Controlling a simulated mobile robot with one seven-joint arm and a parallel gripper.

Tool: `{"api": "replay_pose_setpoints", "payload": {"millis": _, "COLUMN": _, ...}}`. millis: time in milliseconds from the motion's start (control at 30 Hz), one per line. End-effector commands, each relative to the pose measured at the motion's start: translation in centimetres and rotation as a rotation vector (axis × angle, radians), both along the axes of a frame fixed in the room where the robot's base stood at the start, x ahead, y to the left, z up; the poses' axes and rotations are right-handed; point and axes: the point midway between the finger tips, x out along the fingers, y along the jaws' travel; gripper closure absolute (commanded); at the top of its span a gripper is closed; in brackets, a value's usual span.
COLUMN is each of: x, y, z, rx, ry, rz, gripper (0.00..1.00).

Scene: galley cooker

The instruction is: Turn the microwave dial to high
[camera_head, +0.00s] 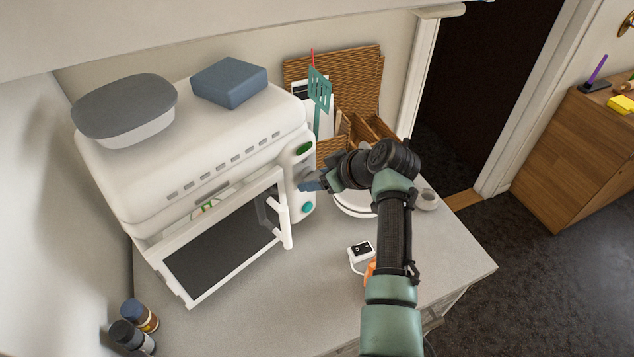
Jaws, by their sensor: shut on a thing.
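The white microwave (185,165) stands on the counter with its dark-windowed door (225,250) partly open. Its narrow control panel (292,160) is at the right of the front, with a dark green oval (304,149) at the top and a round teal button (308,208) at the bottom. My gripper (309,186) is at the middle of this panel, its blue-grey fingers shut on the dial (304,173). The fingers hide much of the dial, and its pointer and markings cannot be read.
A grey-lidded dish (125,105) and a blue box (230,82) sit on the microwave. The open door's white handle (283,218) is close below left of my gripper. White plates (352,208), a cup (427,200) and a white switch box (360,250) are near my arm. The front counter is mostly clear.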

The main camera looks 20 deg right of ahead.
Motion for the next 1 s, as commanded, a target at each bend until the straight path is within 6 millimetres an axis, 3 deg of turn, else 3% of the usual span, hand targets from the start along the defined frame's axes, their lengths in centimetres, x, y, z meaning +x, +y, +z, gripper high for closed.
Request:
{"api": "replay_pose_setpoints", "payload": {"millis": 533, "x": -0.01, "y": 0.02, "z": -0.01, "rx": 0.023, "ry": 0.01, "rz": -0.001, "gripper": 0.93}}
{"api": "replay_pose_setpoints", "payload": {"millis": 567, "x": -0.01, "y": 0.01, "z": -0.02, "rx": 0.024, "ry": 0.011, "rz": -0.002, "gripper": 0.32}}
{"api": "replay_pose_setpoints", "payload": {"millis": 600, "x": -0.01, "y": 0.01, "z": -0.02, "rx": 0.023, "ry": 0.01, "rz": -0.001, "gripper": 0.25}}
{"api": "replay_pose_setpoints", "payload": {"millis": 700, "x": -0.01, "y": 0.0, "z": -0.04, "rx": 0.022, "ry": 0.01, "rz": -0.001, "gripper": 0.07}}
{"api": "replay_pose_setpoints", "payload": {"millis": 1000, "x": -0.03, "y": -0.05, "z": 0.01, "rx": 0.021, "ry": 0.009, "rz": -0.001, "gripper": 0.07}}
